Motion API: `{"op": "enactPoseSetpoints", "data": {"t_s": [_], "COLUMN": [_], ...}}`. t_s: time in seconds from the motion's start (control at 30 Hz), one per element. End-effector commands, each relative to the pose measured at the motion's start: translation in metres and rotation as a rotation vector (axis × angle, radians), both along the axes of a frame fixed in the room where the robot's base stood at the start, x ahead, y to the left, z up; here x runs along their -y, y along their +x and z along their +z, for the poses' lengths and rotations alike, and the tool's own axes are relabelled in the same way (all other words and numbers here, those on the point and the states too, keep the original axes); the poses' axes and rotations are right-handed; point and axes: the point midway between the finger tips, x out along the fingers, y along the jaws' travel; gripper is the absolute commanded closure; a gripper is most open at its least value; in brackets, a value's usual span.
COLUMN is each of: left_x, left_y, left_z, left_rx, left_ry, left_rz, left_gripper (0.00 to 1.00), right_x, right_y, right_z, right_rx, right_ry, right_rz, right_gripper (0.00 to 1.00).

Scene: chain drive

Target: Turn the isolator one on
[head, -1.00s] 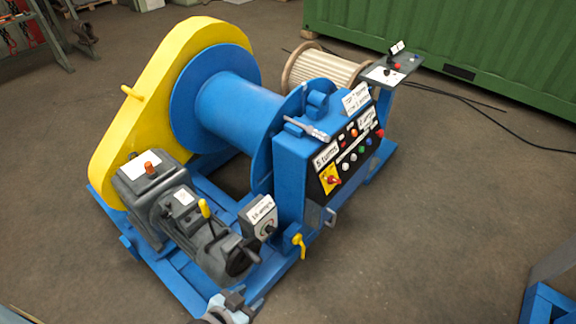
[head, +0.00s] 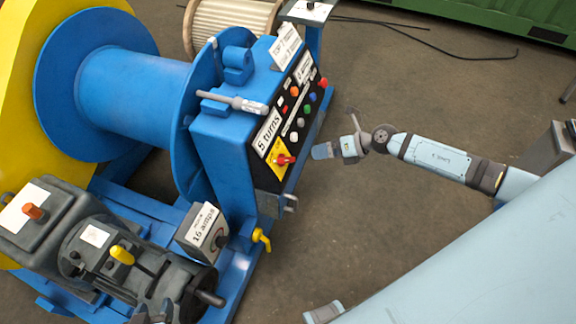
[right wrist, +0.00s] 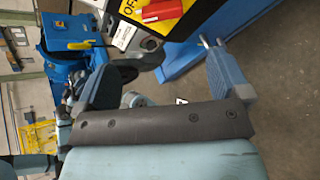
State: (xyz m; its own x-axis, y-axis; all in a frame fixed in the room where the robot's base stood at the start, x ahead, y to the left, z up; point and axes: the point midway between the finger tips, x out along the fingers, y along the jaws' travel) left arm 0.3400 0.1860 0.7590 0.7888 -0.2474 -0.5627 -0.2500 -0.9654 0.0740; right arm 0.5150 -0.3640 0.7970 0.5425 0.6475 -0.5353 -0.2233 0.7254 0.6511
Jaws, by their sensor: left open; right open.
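A red rotary handle (head: 286,160) sits on a yellow plate (head: 273,154) at the near end of the winch's control panel. I take it for the isolator. In the right wrist view the red handle (right wrist: 160,11) and the plate (right wrist: 128,8) with part of the word OFF are cut by the top edge. My right gripper (head: 328,149) is open, a short way right of the handle and apart from it. Its spread, empty fingers show in the right wrist view (right wrist: 158,62).
A grey-handled tool (head: 232,102) lies on top of the blue control box (head: 212,125). Several coloured buttons (head: 300,123) line the panel. A yellow-handled valve (head: 261,239) and a 16 amps box (head: 200,240) stand out below. Floor right of the winch is open.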

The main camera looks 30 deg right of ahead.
Motion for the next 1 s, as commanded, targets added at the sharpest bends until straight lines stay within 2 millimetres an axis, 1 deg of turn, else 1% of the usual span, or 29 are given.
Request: {"op": "enactPoseSetpoints", "data": {"t_s": [0.07, 0.17, 0.3, 0.5, 0.7, 0.83, 1.0], "left_x": [0.001, 0.002, 0.001, -0.001, -0.005, -0.005, -0.004], "left_y": [-0.002, -0.005, -0.009, -0.008, -0.006, -0.005, -0.004], "left_z": [-0.003, -0.004, -0.008, -0.011, -0.013, -0.014, -0.013], "left_rx": [-0.006, -0.013, -0.022, -0.021, -0.021, -0.022, -0.02], "left_ry": [-0.003, -0.004, -0.003, 0.002, 0.009, 0.008, 0.004], "left_rz": [0.0, 0.001, 0.001, -0.001, -0.003, -0.001, 0.0], "left_gripper": [0.49, 0.49, 0.49, 0.49, 0.49, 0.49, 0.49], "right_x": [0.002, -0.006, -0.024, -0.052, -0.073, -0.081, -0.084], "right_y": [0.003, 0.01, 0.024, 0.047, 0.066, 0.072, 0.075], "right_z": [-0.005, -0.01, -0.024, -0.048, -0.067, -0.074, -0.077], "right_rx": [0.003, 0.003, 0.004, 0.003, 0.003, 0.002, 0.003], "right_ry": [-0.025, -0.026, -0.023, -0.021, -0.022, -0.022, -0.023], "right_rz": [0.012, 0.013, 0.012, 0.012, 0.01, 0.01, 0.011], "right_gripper": [0.05, 0.05, 0.05, 0.05, 0.05, 0.05, 0.05]}}
